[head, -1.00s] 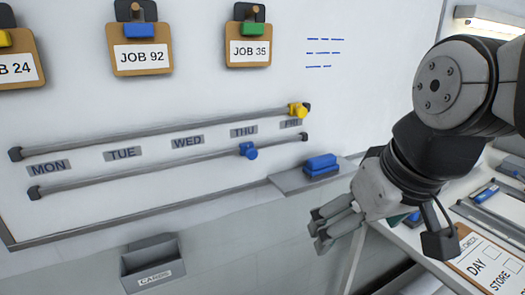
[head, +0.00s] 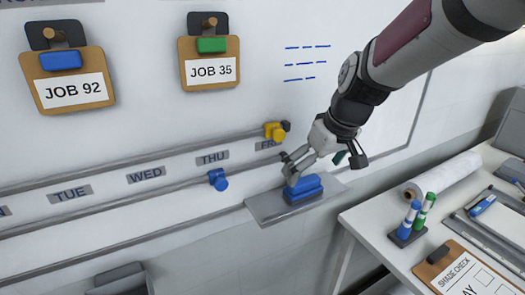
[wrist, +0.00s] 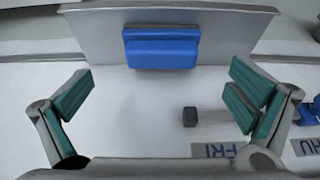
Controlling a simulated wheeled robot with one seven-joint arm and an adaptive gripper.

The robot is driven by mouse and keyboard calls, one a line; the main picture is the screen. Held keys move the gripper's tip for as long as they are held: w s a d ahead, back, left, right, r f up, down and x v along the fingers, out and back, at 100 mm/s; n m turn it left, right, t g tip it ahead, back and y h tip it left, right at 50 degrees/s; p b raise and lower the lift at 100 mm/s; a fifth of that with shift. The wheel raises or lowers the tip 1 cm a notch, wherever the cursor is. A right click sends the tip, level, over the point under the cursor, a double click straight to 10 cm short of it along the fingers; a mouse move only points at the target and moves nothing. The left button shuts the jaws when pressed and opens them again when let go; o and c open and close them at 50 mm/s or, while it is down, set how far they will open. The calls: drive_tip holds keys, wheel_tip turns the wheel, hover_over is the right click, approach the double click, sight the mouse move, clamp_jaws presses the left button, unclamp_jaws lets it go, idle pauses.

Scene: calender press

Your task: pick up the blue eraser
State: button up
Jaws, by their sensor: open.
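The blue eraser (head: 303,189) rests on a grey ledge (head: 268,209) at the foot of the whiteboard. In the wrist view the eraser (wrist: 161,49) lies lengthwise across the top middle, on the ledge (wrist: 90,36). My gripper (head: 291,168) is by the eraser in the head view, its fingers just above and left of it in the picture. In the wrist view my gripper (wrist: 160,95) is open and empty, with teal pads on both sides. The eraser lies ahead of and between the fingers, apart from both.
Two rails run along the board, with a yellow slider (head: 275,131) and a blue slider (head: 218,180) close to my gripper. At right a white table holds markers (head: 409,220), a paper roll (head: 443,178) and a clipboard (head: 465,270). Clipboards hang higher up.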

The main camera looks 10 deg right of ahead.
sight(306, 181)
drive_tip(key=shift+p+x, duration=0.4)
drive_tip(key=shift+x, duration=3)
drive_tip(key=shift+a, duration=0.1)
drive_tip(key=c, duration=1.2)
